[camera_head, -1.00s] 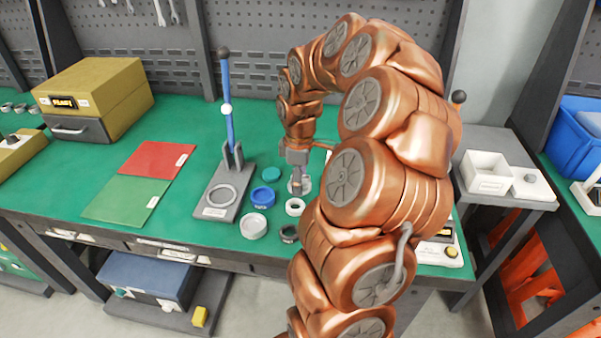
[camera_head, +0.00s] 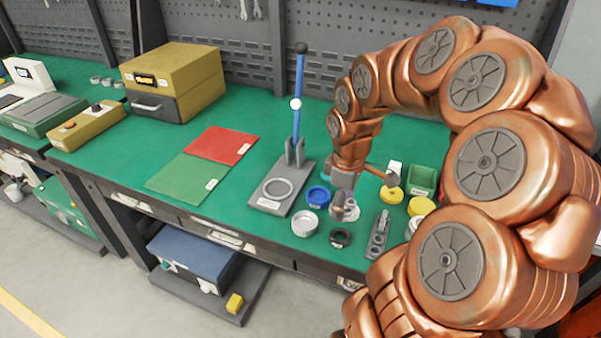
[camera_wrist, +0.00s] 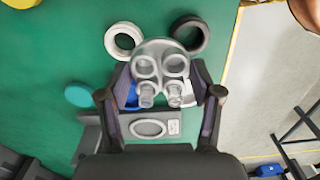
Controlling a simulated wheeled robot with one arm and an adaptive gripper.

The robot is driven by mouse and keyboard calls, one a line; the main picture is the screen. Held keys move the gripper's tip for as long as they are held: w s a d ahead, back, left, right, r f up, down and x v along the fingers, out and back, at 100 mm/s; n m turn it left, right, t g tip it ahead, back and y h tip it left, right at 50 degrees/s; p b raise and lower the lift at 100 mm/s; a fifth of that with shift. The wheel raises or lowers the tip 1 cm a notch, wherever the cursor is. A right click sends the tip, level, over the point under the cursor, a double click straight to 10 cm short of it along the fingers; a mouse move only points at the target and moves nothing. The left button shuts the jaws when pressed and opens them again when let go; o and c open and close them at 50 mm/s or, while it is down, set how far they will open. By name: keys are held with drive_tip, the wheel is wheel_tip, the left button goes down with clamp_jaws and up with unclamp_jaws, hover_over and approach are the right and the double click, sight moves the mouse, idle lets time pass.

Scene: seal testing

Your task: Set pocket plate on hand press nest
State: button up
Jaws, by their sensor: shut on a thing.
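The pocket plate (camera_wrist: 160,62) is a pale grey round plate with several round pockets, shown in the wrist view. My gripper (camera_wrist: 155,92) is shut on it, with a dark finger on each side. In the head view my gripper (camera_head: 346,203) is over the bench, right of the hand press (camera_head: 284,186), and partly hides the plate. The hand press has a grey base, a blue lever and a ring-shaped nest (camera_head: 278,188) that looks empty. The nest also shows beyond the plate in the wrist view (camera_wrist: 148,128).
A grey fixture (camera_head: 378,235) and green bin (camera_head: 422,180) are at right. Red (camera_head: 222,145) and green (camera_head: 187,177) mats lie left.

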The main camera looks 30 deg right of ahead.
drive_tip(key=w+a+r+m, duration=0.2)
drive_tip(key=w+a+m, duration=0.1)
drive_tip(key=w+a, duration=0.6)
drive_tip(key=w+a+r+m, duration=0.2)
drive_tip(key=w+a, duration=0.7)
drive_tip(key=w, duration=0.5)
drive_tip(key=shift+a+m, duration=0.2)
drive_tip(key=shift+m, duration=0.6)
